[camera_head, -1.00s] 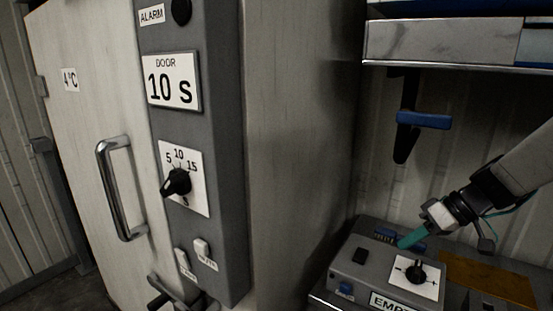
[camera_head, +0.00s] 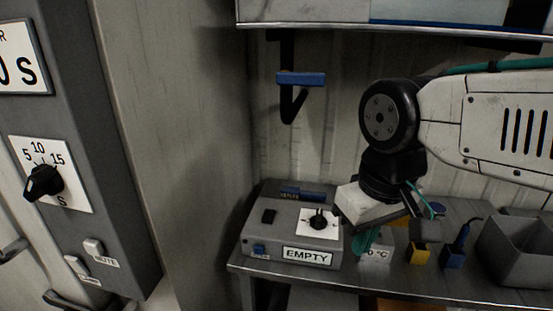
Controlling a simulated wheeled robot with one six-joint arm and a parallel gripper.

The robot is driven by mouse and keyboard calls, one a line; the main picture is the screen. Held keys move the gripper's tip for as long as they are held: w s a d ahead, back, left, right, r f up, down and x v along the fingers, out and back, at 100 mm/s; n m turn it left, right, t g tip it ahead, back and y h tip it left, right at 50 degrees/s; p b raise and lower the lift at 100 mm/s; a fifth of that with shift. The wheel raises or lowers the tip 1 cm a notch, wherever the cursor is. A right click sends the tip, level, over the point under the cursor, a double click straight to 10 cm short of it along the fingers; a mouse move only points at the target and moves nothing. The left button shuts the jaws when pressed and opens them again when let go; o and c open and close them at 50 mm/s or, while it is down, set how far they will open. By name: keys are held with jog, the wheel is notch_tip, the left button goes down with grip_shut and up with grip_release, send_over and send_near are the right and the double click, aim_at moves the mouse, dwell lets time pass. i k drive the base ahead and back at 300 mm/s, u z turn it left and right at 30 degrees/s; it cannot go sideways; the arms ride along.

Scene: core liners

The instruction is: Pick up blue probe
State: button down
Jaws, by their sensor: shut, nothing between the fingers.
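A blue probe (camera_head: 461,238) with a dark cable stands in a small blue block on the bench, at the right in the head view. A dark piece (camera_head: 420,231) stands on a yellow block (camera_head: 419,254) to its left. My gripper (camera_head: 362,246), with teal fingers, points down beside the grey control box, left of the yellow block. It is shut and empty, well to the left of the blue probe. My wrist hides part of the bench behind it.
The control box (camera_head: 285,238) has a knob and an EMPTY label. A 0 °C label (camera_head: 377,254) is beside my fingers. A grey open bin (camera_head: 518,250) stands at the right. A blue-handled hook (camera_head: 300,79) hangs on the wall beneath a shelf (camera_head: 310,14).

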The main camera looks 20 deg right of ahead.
aim_at(458, 244)
jog(key=z, duration=0.25)
jog(key=k, duration=0.65)
jog(key=z, duration=0.95)
jog(key=i, duration=0.45)
jog(key=u, duration=0.05)
